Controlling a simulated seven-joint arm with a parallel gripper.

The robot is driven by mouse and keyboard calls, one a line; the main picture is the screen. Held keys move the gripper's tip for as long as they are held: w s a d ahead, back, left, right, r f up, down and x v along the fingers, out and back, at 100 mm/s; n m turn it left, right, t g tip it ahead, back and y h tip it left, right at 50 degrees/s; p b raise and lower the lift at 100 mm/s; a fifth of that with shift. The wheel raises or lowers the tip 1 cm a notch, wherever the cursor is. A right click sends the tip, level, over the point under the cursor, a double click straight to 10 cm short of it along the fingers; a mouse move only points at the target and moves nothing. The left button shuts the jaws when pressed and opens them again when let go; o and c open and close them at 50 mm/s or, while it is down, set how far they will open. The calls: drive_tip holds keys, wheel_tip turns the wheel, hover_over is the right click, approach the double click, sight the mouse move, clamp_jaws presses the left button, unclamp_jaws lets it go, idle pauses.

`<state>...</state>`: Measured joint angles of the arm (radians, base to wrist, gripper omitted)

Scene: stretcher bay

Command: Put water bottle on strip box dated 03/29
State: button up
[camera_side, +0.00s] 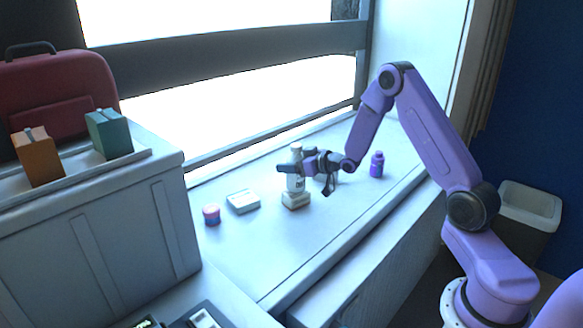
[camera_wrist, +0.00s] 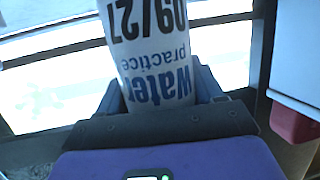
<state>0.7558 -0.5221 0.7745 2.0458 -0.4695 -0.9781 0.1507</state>
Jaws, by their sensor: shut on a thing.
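A white water bottle (camera_side: 296,154) stands upright in my gripper (camera_side: 297,169), which is shut around its middle. In the wrist view the bottle (camera_wrist: 155,50) fills the space between the fingers (camera_wrist: 160,95), and its label reads "water practice" and "09/27", upside down. A small pale strip box (camera_side: 295,201) is directly under the bottle. I cannot tell whether the bottle's base touches it. Another flat white box (camera_side: 243,202) lies on the bench to the left. The dates on both boxes are too small to read.
A pink and purple jar (camera_side: 211,215) stands left of the boxes, and a purple bottle (camera_side: 376,165) stands to the right on the bench (camera_side: 257,258). A grey case (camera_side: 95,235) with orange and green boxes is at left. The bench front is clear.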

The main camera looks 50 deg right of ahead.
drive_tip(key=shift+f, duration=0.55)
drive_tip(key=shift+f, duration=0.1)
drive_tip(key=o, duration=1.2)
drive_tip(key=shift+o, duration=0.2)
